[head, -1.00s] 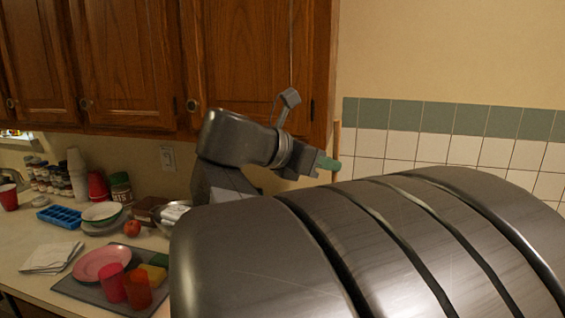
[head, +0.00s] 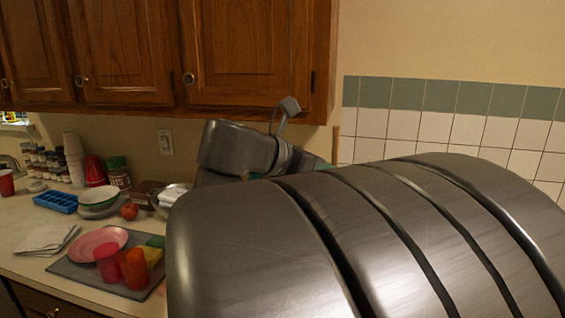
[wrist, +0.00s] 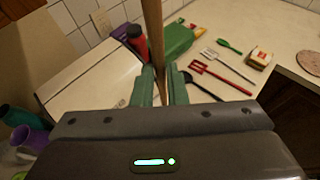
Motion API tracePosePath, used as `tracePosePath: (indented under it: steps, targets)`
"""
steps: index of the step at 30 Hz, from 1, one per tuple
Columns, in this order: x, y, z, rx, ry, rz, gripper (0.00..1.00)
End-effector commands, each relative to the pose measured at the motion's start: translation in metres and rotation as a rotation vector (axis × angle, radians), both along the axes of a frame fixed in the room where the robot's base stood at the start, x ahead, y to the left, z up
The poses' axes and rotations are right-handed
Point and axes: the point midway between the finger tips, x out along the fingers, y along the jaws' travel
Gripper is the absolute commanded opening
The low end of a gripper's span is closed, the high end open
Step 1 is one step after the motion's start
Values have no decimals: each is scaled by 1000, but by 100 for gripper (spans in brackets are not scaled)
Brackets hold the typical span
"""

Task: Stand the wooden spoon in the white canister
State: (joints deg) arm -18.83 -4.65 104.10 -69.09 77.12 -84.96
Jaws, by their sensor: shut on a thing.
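The wooden spoon (wrist: 152,35) is upright in my gripper (wrist: 158,76); its shaft runs between the two green fingers and out of the top of the wrist view. My gripper is shut on it. In the head view a short piece of the spoon's shaft (head: 335,146) shows beside the cabinet's lower corner. The gripper there is mostly hidden behind my arm. I cannot make out the white canister in either view. What lies under the fingers is hidden.
In the wrist view a red bottle (wrist: 138,42) and a green object (wrist: 177,41) stand just beyond the fingers. A red slotted turner (wrist: 222,77) and other utensils lie to the right. In the head view a pink plate (head: 97,242) and tumblers stand on the left counter.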

Motion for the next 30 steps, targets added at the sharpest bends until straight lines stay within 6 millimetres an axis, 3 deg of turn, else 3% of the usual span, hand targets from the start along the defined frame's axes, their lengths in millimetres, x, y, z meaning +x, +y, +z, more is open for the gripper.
tracePosePath:
  steps: [30]
  targets:
    - [0,0,-81,-2,1,-1,0]
